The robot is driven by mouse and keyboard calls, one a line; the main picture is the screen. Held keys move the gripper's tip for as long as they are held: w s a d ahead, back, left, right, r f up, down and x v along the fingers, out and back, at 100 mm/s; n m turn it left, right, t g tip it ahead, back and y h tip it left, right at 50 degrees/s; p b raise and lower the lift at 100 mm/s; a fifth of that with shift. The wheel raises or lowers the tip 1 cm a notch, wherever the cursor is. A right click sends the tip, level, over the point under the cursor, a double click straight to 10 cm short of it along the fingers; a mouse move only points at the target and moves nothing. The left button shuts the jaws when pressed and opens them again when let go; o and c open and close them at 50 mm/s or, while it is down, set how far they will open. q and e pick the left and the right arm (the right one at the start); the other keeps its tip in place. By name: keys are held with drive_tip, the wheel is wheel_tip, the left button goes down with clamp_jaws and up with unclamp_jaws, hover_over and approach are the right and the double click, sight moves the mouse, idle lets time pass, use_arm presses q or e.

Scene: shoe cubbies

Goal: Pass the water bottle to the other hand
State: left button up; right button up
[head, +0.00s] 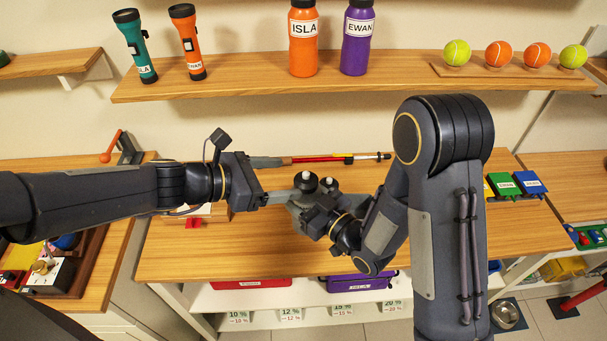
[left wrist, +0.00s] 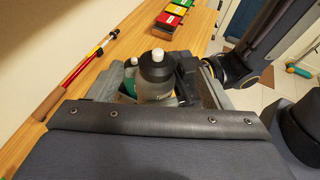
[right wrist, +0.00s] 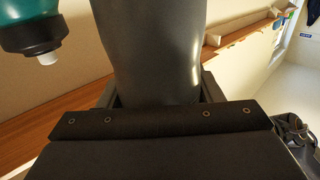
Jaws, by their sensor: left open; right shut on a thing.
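A grey water bottle (right wrist: 158,50) with a dark cap and white spout is between my right gripper's fingers (right wrist: 160,100) in the right wrist view. My right gripper (head: 311,212) is shut on it above the table in the head view. The bottle's cap (head: 306,181) shows there, but its body is mostly hidden. My left gripper (head: 284,197) is open and comes in from the left. In the left wrist view the bottle (left wrist: 157,76) stands between its spread fingers; contact cannot be told. A teal bottle (left wrist: 131,67) is just behind.
The teal bottle also shows in the right wrist view (right wrist: 32,25). A red and yellow stick (head: 330,158) lies along the table's back. Coloured boxes (head: 515,184) sit at the right. A shelf (head: 380,87) above holds flashlights, bottles and balls. The table's front (head: 210,262) is clear.

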sight(310, 177)
use_arm(q)
drive_tip(key=x, duration=0.9)
drive_tip(key=shift+w+d+f, duration=0.1)
drive_tip(key=shift+d+f, duration=0.05)
drive_tip(key=shift+d, duration=0.1)
drive_tip(key=c, duration=1.4)
use_arm(e)
drive_tip(key=shift+w, duration=0.1)
use_arm(q)
drive_tip(key=shift+c, duration=0.2)
use_arm(e)
drive_tip(key=o, duration=1.5)
drive_tip(key=shift+c, duration=0.2)
